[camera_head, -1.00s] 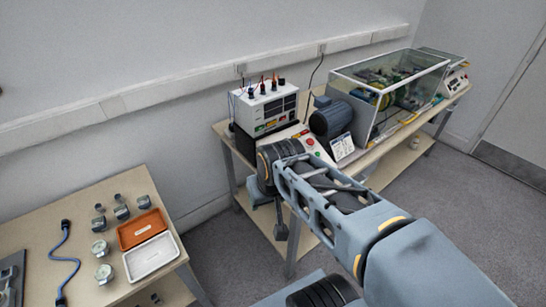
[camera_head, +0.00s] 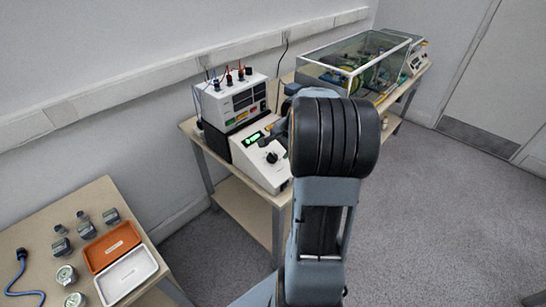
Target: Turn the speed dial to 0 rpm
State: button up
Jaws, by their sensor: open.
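The speed dial (camera_head: 271,157) is a black round knob on the sloping front of a white control box (camera_head: 262,178). A lit green display (camera_head: 253,139) sits above it. The dial's setting is too small to read. My arm rises in front of the box's right side, its thick black joint covering that part. A dark grey part at the end of my arm, my gripper (camera_head: 283,131), shows just left of the joint, beyond and right of the dial. It is mostly hidden; its fingers cannot be made out. Nothing shows touching the dial.
A white instrument (camera_head: 237,101) with cables stands behind the control box. A glass-sided enclosure (camera_head: 352,62) stands farther along the bench. A table at left holds an orange tray (camera_head: 111,246), a white tray (camera_head: 127,275), several small metal parts and a blue cable (camera_head: 22,281).

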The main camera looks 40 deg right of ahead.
aim_at(273, 156)
jog(key=x, duration=0.8)
jog(key=shift+a, duration=0.1)
jog(key=c, duration=0.9)
